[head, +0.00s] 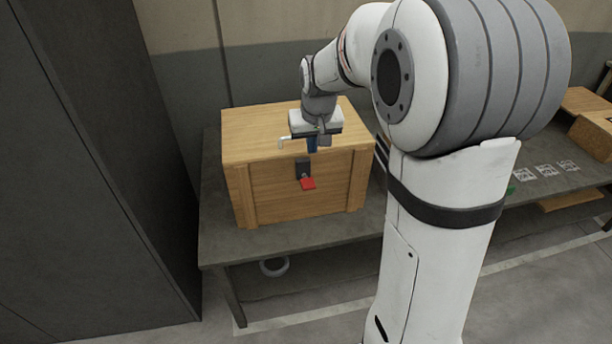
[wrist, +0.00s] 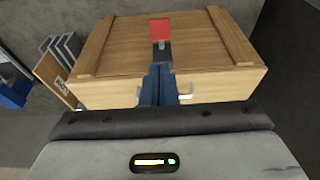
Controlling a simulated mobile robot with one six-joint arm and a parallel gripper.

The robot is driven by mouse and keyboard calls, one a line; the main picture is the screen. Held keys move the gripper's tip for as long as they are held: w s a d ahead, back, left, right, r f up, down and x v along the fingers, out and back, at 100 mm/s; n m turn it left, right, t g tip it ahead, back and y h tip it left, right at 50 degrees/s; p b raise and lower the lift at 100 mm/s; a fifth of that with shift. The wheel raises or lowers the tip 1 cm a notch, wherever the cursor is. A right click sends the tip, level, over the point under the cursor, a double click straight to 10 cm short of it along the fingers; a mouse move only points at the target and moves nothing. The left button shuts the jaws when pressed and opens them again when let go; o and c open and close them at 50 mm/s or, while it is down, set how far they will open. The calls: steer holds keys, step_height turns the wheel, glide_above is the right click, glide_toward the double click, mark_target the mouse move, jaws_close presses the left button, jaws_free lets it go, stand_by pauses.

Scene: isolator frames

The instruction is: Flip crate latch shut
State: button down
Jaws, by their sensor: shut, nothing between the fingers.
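The crate (head: 265,190) is a closed wooden box with two upright battens on its front, standing on a dark table. Its latch (head: 302,167) is a dark fitting high on the middle of the front face. A red tab (head: 308,184) sticks out and down from the latch. In the wrist view the red tab (wrist: 160,28) lies beyond the dark latch (wrist: 161,52). My gripper (head: 312,148) is at the crate's top front edge, just above the latch, its blue fingers shut and empty. The fingertips (wrist: 159,68) partly cover the latch's near end; contact cannot be told.
A tall dark cabinet (head: 95,160) stands close on the left. The table (head: 222,248) has a narrow bare strip before the crate. A white ring (head: 274,267) lies below the table. Printed cards (head: 545,170) lie at right. A blue bin (wrist: 12,92) shows in the wrist view.

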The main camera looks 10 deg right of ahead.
steer(key=p, duration=0.2)
glide_toward(308, 184)
steer(key=x, duration=0.5)
steer(key=shift+w+d, duration=0.1)
steer(key=shift+w, duration=0.1)
steer(key=shift+f, duration=0.75)
